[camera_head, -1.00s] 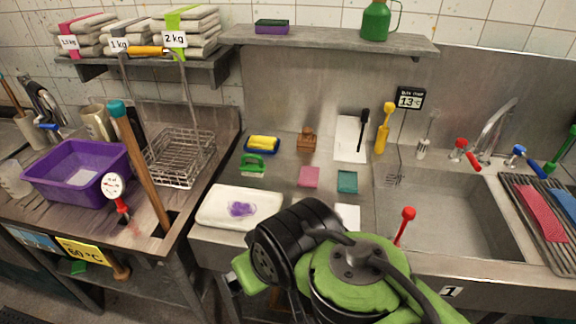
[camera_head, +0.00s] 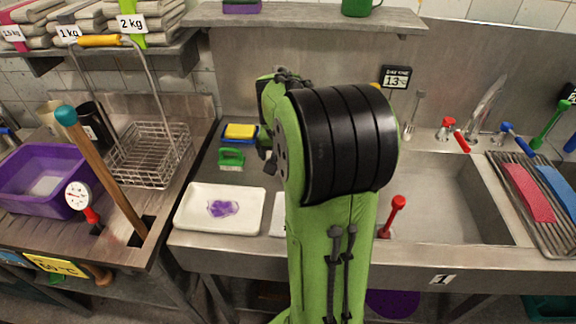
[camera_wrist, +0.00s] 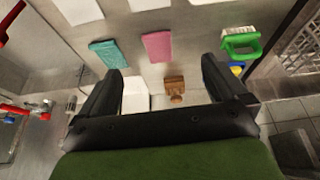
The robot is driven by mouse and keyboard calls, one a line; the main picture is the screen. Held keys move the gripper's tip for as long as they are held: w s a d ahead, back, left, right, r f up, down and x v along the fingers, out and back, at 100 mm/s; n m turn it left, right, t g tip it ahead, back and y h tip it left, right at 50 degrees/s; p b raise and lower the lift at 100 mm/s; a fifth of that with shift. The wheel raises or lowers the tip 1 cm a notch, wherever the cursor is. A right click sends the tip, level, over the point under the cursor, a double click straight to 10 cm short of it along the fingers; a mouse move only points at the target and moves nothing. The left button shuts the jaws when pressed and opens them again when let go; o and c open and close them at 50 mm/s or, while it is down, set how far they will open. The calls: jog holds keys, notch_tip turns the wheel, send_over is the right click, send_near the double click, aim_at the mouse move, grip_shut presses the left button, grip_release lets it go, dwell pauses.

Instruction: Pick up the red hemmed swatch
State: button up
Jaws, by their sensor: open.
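In the wrist view a small pinkish-red swatch (camera_wrist: 157,46) lies flat on the steel counter, beside a teal swatch (camera_wrist: 108,52). My gripper (camera_wrist: 162,68) is open and empty above the counter, with the pinkish-red swatch beyond the gap between its fingers; whether the swatch has a hem is too small to tell. In the head view my arm hides both swatches. A longer red cloth (camera_head: 528,192) lies on the slatted rack at the right, beside a blue one (camera_head: 560,190).
A wooden block-like tool (camera_wrist: 175,88) and a white sheet (camera_wrist: 135,95) lie near the fingers. A green brush (camera_wrist: 240,42) is to the right. A white tray (camera_head: 190,212) with a purple patch stands at the counter's front. The sink (camera_head: 450,205) is right of my arm.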

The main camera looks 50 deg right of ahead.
jog(key=b+x, duration=0.1)
jog(key=x, duration=1)
jog(key=d+b+x, duration=0.1)
jog(key=x, duration=0.4)
jog(key=shift+s+d+f+b, duration=0.1)
jog(key=shift+d+f+b, duration=0.05)
jog(key=shift+f+b, duration=0.15)
jog(key=shift+r, duration=0.15)
jog(key=shift+c, duration=0.2)
jog(key=shift+r, duration=0.1)
jog(key=c, duration=1.1)
